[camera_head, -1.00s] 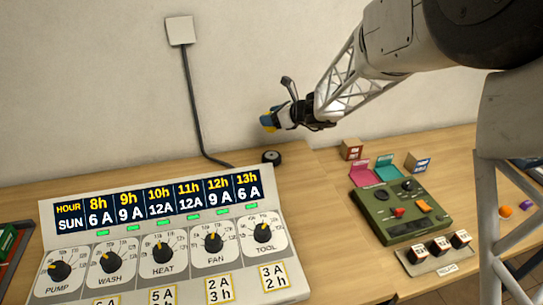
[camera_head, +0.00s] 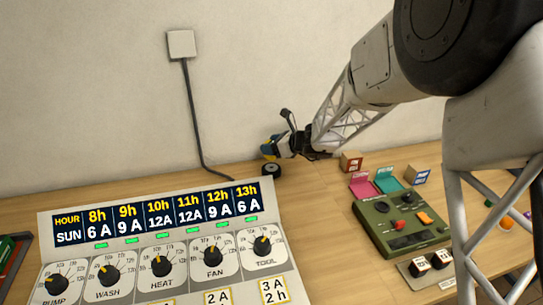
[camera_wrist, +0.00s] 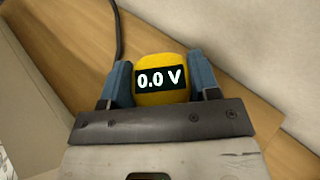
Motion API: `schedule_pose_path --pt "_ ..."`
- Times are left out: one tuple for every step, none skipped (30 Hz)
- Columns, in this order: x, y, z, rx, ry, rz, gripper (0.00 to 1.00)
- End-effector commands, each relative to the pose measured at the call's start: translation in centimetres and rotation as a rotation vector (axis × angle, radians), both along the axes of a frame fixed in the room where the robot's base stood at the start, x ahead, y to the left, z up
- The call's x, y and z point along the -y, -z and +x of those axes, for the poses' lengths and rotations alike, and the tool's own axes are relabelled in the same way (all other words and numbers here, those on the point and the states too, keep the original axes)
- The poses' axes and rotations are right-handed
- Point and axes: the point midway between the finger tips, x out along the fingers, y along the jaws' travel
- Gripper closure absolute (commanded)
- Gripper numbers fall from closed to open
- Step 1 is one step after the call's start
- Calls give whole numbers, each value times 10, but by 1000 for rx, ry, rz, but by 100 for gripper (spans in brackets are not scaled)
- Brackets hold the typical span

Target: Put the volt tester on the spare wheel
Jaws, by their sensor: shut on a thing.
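The volt tester is a yellow rounded block with a dark display reading "0.0 V" (camera_wrist: 161,80). My gripper (camera_wrist: 161,78) is shut on it, with one blue finger on each side. In the head view, my gripper (camera_head: 271,147) holds the tester, of which only a small yellow part (camera_head: 268,150) shows, just above the spare wheel. The spare wheel (camera_head: 271,169) is a small dark wheel lying on the table near the wall, behind the switch panel. A small gap, if any, separates tester and wheel; contact is unclear. The wheel cannot be seen in the wrist view.
A large switch panel (camera_head: 150,215) with dials stands in front of the wheel. A green control box (camera_head: 400,222) and small coloured boxes (camera_head: 351,161) are to the right. A black cable (camera_head: 192,115) runs down the wall left of the wheel. Bare wood (camera_head: 315,200) lies between panel and control box.

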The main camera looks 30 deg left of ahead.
Motion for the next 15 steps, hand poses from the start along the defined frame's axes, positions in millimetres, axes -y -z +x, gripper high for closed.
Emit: schedule_pose_path --pt "0 3 0 0 0 1 72" --pt "0 3 0 1 0 1 72" --pt "0 4 0 1 1 1 72" --pt "0 5 0 1 1 1 72" --pt "0 5 0 1 1 1 72" --pt "0 4 0 1 1 1 72" --pt "0 4 0 1 1 1 72" --pt "0 4 0 1 1 1 72" --pt "0 4 0 1 1 1 72" --pt "0 4 0 1 1 1 72" --pt "0 5 0 1 1 1 72" --pt "0 5 0 1 1 1 72" --pt "0 6 0 0 0 1 72" --pt "0 7 0 0 0 1 72" --pt "0 10 0 -1 0 1 72"
